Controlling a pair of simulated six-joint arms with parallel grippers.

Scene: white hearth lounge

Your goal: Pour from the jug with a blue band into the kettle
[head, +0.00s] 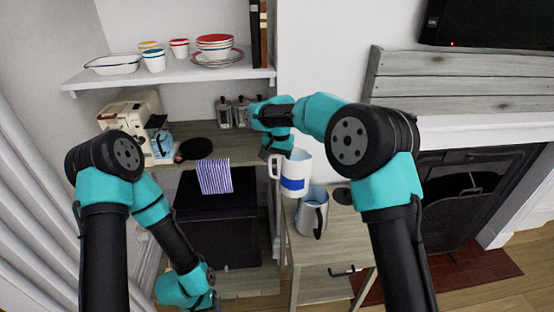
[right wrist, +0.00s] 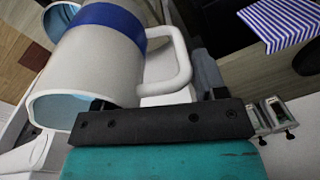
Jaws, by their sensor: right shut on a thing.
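The white jug with a blue band (head: 295,172) hangs above the small side table, roughly upright in the head view. My right gripper (head: 274,153) is shut on its handle side. In the right wrist view the jug (right wrist: 95,62) fills the upper left, with its handle close to the gripper's dark bar. The kettle (head: 312,214), grey-white with a dark handle, stands on the side table just below and slightly right of the jug. The jug overlaps its far side in the head view. My left arm is folded low at the left; its fingertips are not visible.
The side table (head: 308,250) has a dark round item (head: 343,196) right of the kettle. A counter at the left holds a coffee machine (head: 130,110), a dark pan (head: 194,149) and small canisters (head: 232,112). A striped towel (head: 214,177) hangs below. A shelf above carries dishes.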

